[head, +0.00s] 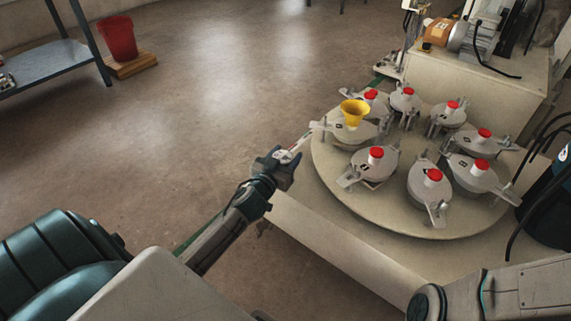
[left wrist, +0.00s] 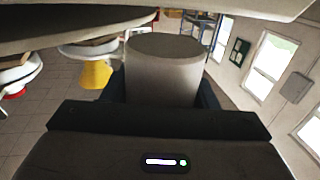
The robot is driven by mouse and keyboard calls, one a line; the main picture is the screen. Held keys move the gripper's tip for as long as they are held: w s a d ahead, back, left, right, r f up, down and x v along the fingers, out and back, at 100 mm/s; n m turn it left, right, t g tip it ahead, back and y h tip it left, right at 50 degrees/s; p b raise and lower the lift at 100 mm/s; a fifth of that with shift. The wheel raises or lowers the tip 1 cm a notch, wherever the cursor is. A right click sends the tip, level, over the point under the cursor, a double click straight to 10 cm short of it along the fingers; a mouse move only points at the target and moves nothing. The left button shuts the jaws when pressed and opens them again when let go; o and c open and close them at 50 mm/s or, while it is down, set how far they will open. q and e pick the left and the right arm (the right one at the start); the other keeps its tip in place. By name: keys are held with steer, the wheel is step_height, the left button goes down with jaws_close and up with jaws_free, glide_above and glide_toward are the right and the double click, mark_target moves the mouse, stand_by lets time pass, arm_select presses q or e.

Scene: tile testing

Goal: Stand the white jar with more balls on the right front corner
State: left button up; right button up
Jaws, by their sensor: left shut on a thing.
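My left gripper (head: 287,160) is out at the left side of the round plate, clear of the floor. It is shut on a plain pale cylinder (left wrist: 164,80), which stands between dark fingers in the left wrist view. Its flat end faces the camera's upper side. I cannot tell whether this is a white jar, and no balls show. In the head view the held thing is a small light patch, mostly hidden by the gripper. My right gripper is out of view; only part of that arm shows at the lower right.
The round plate (head: 330,185) carries several clamped grey pots with red caps. A yellow funnel (head: 354,112) sits on one and shows upside down in the left wrist view (left wrist: 92,74). A pale cabinet with a motor (head: 465,36) stands behind. The floor at left is open.

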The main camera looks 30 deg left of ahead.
arm_select(q)
steer(key=shift+f+b, duration=0.45)
steer(key=shift+f, duration=0.75)
steer(key=o, duration=0.6)
steer(key=shift+f, duration=0.2)
steer(key=o, duration=0.4)
steer(key=shift+r, duration=0.1)
steer(key=shift+o, duration=0.2)
steer(key=shift+s+r, duration=0.1)
steer(key=shift+r, duration=0.05)
steer(key=s+d+b, duration=0.1)
steer(key=s, duration=1)
steer(key=shift+s+d, duration=0.25)
steer(key=shift+s, duration=0.15)
